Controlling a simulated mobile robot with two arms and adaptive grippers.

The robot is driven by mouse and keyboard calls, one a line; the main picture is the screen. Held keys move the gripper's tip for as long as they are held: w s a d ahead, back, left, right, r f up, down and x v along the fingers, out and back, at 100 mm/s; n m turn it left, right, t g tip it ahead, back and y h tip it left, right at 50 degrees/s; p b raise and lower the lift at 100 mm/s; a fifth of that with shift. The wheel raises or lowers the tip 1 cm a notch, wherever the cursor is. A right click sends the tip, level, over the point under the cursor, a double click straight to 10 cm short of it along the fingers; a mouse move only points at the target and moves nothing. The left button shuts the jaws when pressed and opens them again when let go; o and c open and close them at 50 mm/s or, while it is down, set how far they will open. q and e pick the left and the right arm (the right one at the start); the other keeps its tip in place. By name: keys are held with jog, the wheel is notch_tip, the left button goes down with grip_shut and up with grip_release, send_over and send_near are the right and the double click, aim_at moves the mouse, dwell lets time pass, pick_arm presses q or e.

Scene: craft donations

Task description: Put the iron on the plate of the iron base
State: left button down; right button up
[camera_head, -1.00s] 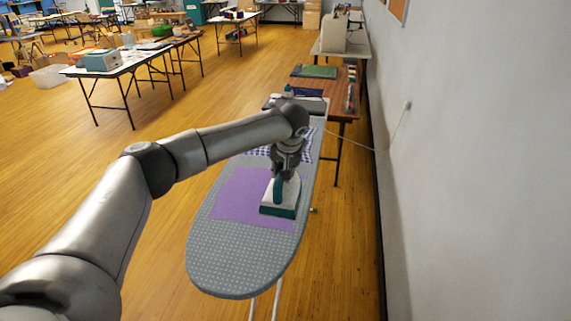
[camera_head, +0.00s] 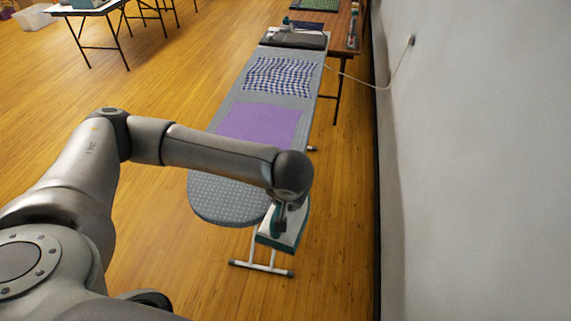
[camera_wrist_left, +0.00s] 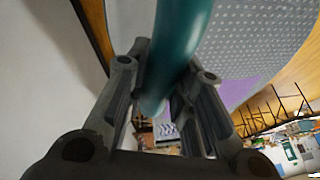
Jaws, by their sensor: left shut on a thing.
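The white and teal iron (camera_head: 291,228) is in my left gripper (camera_head: 281,212), beyond the near right edge of the ironing board (camera_head: 228,195). It appears in the air, with floor and the board's white leg below it. In the left wrist view my gripper's fingers (camera_wrist_left: 163,88) close around the teal handle (camera_wrist_left: 182,38). The iron base, with its dark plate (camera_head: 297,40), is at the far end of the board, well away from the iron. My right gripper is out of view.
A purple cloth (camera_head: 259,122) and a blue checked cloth (camera_head: 277,76) lie on the board. A cord (camera_head: 372,85) runs from a wall socket toward the board's far end. The wall (camera_head: 470,170) is on the right. Open floor (camera_head: 150,240) lies left.

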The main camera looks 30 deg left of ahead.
pick_arm(q)
jog(key=s+d, duration=0.1)
jog(key=s+f, duration=0.1)
jog(key=s, duration=0.1)
jog(key=s+d, duration=0.1)
jog(key=shift+s+d+f, duration=0.2)
jog(key=shift+d+f, duration=0.1)
jog(key=shift+f, duration=0.05)
jog(key=shift+a, duration=0.1)
